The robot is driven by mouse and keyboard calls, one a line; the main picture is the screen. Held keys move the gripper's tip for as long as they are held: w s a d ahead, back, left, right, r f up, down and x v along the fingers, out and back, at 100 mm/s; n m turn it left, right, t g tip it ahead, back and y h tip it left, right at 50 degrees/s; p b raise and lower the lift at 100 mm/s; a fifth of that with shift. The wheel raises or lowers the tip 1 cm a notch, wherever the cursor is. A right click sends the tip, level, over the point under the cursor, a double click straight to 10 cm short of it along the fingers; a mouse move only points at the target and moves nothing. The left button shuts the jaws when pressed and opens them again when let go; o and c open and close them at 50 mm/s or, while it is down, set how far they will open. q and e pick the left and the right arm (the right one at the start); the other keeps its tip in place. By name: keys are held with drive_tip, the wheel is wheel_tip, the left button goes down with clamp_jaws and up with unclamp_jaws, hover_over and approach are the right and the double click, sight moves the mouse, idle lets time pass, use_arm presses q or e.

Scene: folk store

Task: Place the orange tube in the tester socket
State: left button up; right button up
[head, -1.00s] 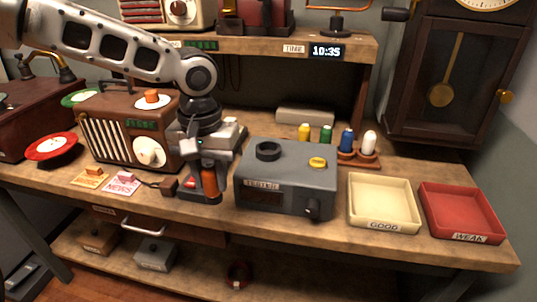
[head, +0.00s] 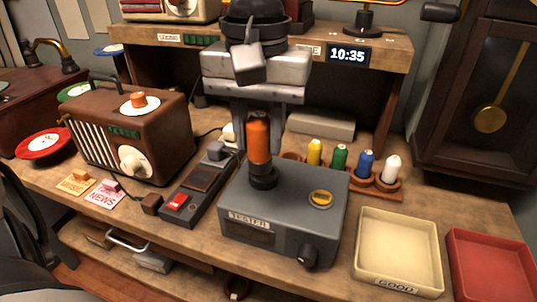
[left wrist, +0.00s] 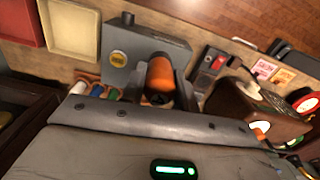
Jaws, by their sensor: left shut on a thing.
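The orange tube (head: 258,140) stands upright between the fingers of my left gripper (head: 258,128), which is shut on it. It also shows in the left wrist view (left wrist: 160,78) between the two fingers. The grey tester (head: 285,215) sits on the bench below, with a dark round socket (head: 264,181) on its top. The tube's lower end is right at the socket; I cannot tell whether it is inside or just above it. The tester also shows in the left wrist view (left wrist: 122,72). My right gripper is not in view.
Yellow, green, blue and white tubes stand in a wooden rack (head: 385,190) behind the tester. A cream GOOD tray (head: 398,248) and a red WEAK tray (head: 490,265) lie to the right. A dark device with a red switch (head: 195,198) and a brown radio (head: 133,135) stand left.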

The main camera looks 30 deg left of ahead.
use_arm(q)
drive_tip(key=w+a+f, duration=0.1)
drive_tip(key=w+f, duration=0.1)
drive_tip(key=w+a+f, duration=0.2)
drive_tip(key=w+f, duration=0.1)
drive_tip(key=w+a+f, duration=0.1)
drive_tip(key=w+f, duration=0.1)
drive_tip(key=shift+w+a+f, duration=0.25)
drive_tip(key=shift+w+a, duration=0.15)
drive_tip(key=shift+w+f, duration=0.15)
drive_tip(key=shift+f, duration=0.05)
wheel_tip(320, 180, down, 3)
drive_tip(key=shift+w+a+f, duration=0.1)
drive_tip(key=shift+a+f, duration=0.05)
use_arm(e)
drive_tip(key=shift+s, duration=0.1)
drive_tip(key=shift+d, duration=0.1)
